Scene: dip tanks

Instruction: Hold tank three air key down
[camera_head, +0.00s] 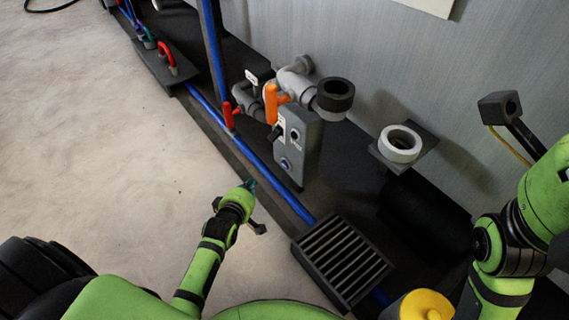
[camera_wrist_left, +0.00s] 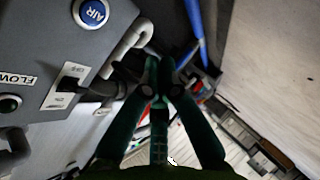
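The air key is a round blue button on the grey control box (camera_head: 301,143), low on its front face (camera_head: 285,163). In the left wrist view it shows at the top left with the word AIR (camera_wrist_left: 90,12). No tank number is readable. My left gripper (camera_head: 249,184) is in front of and below the box, apart from the key. In the left wrist view its dark green fingers (camera_wrist_left: 159,68) come together at the tips with nothing between them, to the right of and below the key. My right arm shows at the right edge, but its gripper is out of view.
Orange (camera_head: 271,103) and red (camera_head: 228,114) valve handles stand beside the box. A black switch (camera_wrist_left: 69,84) and FLOW label are on its face. A blue pipe (camera_head: 255,157) runs along the floor to a grate (camera_head: 342,262). Open floor lies left.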

